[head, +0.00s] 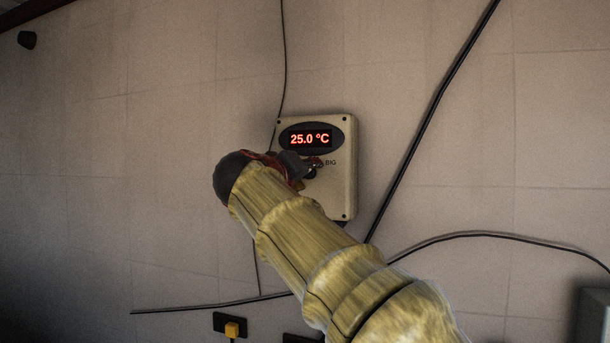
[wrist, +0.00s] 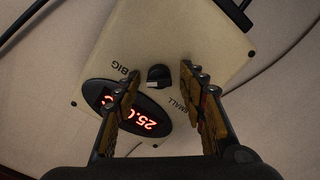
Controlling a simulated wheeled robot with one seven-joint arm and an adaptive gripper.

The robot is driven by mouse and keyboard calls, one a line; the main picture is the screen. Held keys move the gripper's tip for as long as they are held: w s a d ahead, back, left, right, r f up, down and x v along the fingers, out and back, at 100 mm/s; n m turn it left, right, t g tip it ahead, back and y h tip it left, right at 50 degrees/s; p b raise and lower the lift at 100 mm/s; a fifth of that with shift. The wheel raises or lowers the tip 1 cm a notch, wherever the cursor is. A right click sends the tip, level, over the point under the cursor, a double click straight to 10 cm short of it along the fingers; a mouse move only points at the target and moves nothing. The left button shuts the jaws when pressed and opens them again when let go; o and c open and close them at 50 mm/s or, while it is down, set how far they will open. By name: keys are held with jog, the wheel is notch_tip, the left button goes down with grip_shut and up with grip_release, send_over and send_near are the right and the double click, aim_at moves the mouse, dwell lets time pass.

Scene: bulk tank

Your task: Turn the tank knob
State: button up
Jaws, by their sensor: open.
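The tank knob (wrist: 158,77) is a small black dial with a pale pointer mark, on a beige wall-mounted control box (wrist: 205,30). In the wrist view it sits between the words BIG and SMALL, beside the red display (wrist: 135,115). My gripper (wrist: 160,80) is open, with one finger on each side of the knob and a visible gap to both. I cannot tell how far the fingertips are from the panel. In the head view the control box (head: 342,190) reads 25.0 °C, and my gripper (head: 312,166) is in front of its lower left, mostly hiding the knob.
A dark cable (head: 430,115) runs diagonally on the tiled wall right of the box, and a thin wire runs down its left side. A socket with a yellow plug (head: 232,329) is low on the wall. A grey box (head: 592,316) is at the lower right.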

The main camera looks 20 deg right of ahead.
jog(key=v, duration=1.2)
jog(key=shift+w, duration=0.1)
